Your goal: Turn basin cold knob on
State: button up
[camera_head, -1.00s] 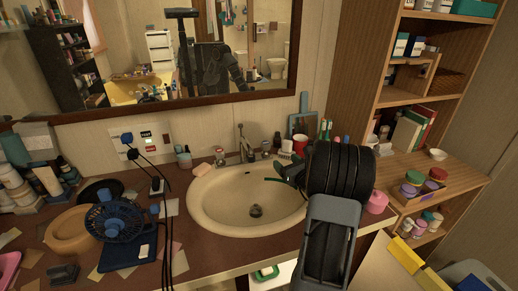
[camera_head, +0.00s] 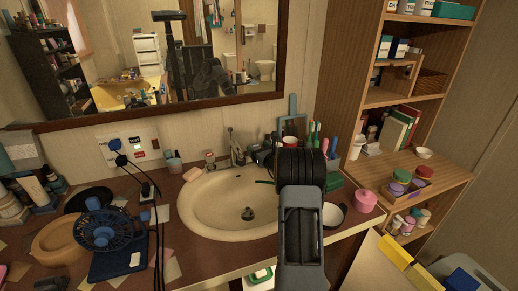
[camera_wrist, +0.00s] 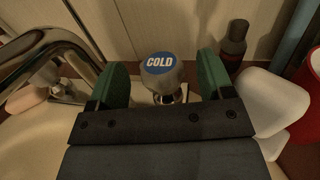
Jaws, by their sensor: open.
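The cold knob (camera_wrist: 160,68) has a blue cap reading "COLD" and a chrome body. In the wrist view it stands between the two green finger pads of my gripper (camera_wrist: 162,78), which is open, with a gap on each side. The chrome spout (camera_wrist: 50,45) is left of the fingers; it also shows at the back of the basin (camera_head: 210,205) in the head view (camera_head: 235,146). In that view my arm hides most of the gripper, and I cannot make out the cold knob clearly. The other knob (camera_head: 210,159) is left of the spout.
A dark bottle (camera_wrist: 235,38), a white object (camera_wrist: 265,102) and a red cup (camera_wrist: 306,100) stand close to the right finger. A soap bar (camera_head: 192,174) lies left of the faucet. A blue fan (camera_head: 105,230) and cables occupy the left counter. A mirror (camera_head: 215,104) hangs behind.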

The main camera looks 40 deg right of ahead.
jog(key=shift+w, duration=0.2)
jog(key=shift+c, duration=0.5)
jog(key=c, duration=0.8)
jog(key=shift+d+n+y, duration=0.15)
jog(key=shift+n+y, duration=0.55)
jog(key=shift+y, duration=0.4)
jog(key=o, duration=0.9)
jog(key=shift+s, duration=0.1)
